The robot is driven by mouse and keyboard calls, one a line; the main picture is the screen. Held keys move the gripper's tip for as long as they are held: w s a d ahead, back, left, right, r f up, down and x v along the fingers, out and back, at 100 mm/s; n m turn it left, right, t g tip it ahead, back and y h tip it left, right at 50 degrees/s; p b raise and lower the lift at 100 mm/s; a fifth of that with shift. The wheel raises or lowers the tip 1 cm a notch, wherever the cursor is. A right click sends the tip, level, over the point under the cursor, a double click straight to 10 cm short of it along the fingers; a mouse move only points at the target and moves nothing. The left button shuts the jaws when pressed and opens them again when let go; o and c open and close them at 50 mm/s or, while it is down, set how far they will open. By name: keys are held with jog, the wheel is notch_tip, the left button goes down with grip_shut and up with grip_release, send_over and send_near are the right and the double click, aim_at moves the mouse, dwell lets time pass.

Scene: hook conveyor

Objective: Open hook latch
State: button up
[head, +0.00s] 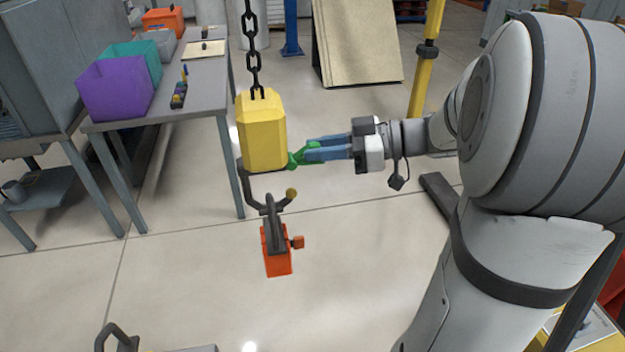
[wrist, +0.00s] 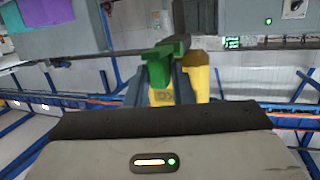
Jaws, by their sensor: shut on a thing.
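A yellow hook block (head: 262,135) hangs from a dark chain (head: 253,50) in the head view. A dark grey hook (head: 249,192) curves below it and ends in a brass-coloured knob (head: 291,193). A green piece, seemingly the latch (head: 296,160), sits at the block's lower right. My gripper (head: 310,152) reaches in from the right, its blue fingers shut on this green piece. In the wrist view, the green latch (wrist: 168,50) lies across my gripper's fingertips (wrist: 161,75), with the yellow block (wrist: 197,75) behind. The exact grip contact is partly hidden.
An orange load (head: 277,255) with a grey handle hangs at the hook. A table (head: 190,90) with purple (head: 115,88) and teal bins (head: 140,58) stands at left. A yellow post (head: 425,65) stands behind my arm. Floor around the hook is clear.

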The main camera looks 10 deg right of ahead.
aim_at(321, 163)
jog(key=shift+a+f+m+t+y+b, duration=0.1)
jog(key=shift+f+m+t+y+b, duration=0.25)
jog(key=shift+f+y+b, duration=2.2)
jog(key=shift+r+m+h+b, duration=0.25)
jog(key=shift+r+h+b, duration=0.25)
jog(key=shift+b, duration=1.8)
jog(key=shift+o, duration=0.2)
jog(key=shift+a+f+m+t+y+b, duration=0.1)
jog(key=shift+f+m+t+y+b, duration=0.7)
jog(key=shift+b, duration=1.85)
jog(key=shift+f+y, duration=0.1)
jog(key=shift+y, duration=0.35)
jog(key=shift+d+r+n+g+h, duration=0.25)
jog(key=shift+r+n+h, duration=0.1)
jog(key=shift+r+h, duration=0.2)
jog(key=shift+d+r+n+g+h, duration=0.2)
jog(key=shift+r+n+h, duration=0.15)
jog(key=shift+r+h, duration=0.15)
jog(key=shift+r, duration=0.1)
